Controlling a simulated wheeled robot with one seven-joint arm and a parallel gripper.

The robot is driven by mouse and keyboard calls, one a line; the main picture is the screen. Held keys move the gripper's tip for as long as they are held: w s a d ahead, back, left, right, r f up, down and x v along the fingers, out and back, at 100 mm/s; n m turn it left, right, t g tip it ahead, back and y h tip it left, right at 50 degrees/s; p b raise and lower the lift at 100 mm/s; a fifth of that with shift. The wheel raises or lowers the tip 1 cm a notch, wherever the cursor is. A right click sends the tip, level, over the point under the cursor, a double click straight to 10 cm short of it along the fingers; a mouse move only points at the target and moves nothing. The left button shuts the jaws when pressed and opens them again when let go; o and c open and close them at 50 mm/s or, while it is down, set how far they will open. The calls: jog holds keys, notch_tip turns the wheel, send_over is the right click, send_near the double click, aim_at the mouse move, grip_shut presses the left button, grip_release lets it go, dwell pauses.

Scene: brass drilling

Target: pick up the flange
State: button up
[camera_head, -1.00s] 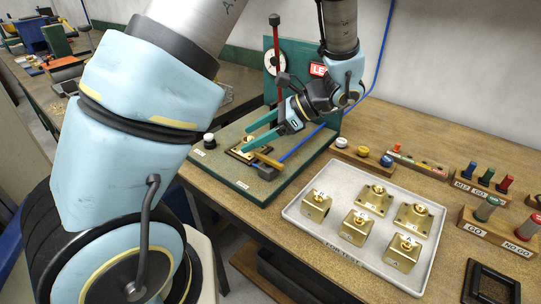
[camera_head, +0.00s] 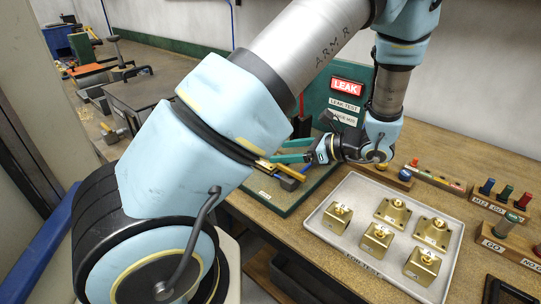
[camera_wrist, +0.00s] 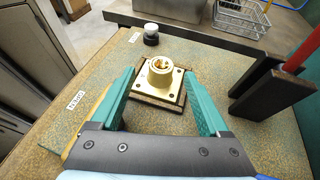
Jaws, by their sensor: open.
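A brass flange (camera_wrist: 161,76) with a square base and a round, hollow boss sits upright on a dark square seat (camera_wrist: 156,101) on the leak-test board in the wrist view. My gripper (camera_wrist: 163,88) is open, with one teal finger on each side of the flange. Neither finger visibly touches it. In the head view, my gripper (camera_head: 277,151) reaches left over the board (camera_head: 296,196). My arm hides most of the board and the seated flange there. Two more brass flanges (camera_head: 392,211) (camera_head: 432,232) stand in the white tray.
The white tray (camera_head: 325,243) also holds several brass blocks. A black-and-white knob (camera_wrist: 151,34) stands beyond the flange. A dark upright post (camera_wrist: 268,82) with a red lever (camera_wrist: 305,47) stands to the right. Gauges in wooden holders (camera_head: 506,246) line the right bench.

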jog(key=shift+p+x, duration=0.45)
jog(key=shift+x, duration=1.25)
jog(key=shift+d+f, duration=0.1)
grip_shut()
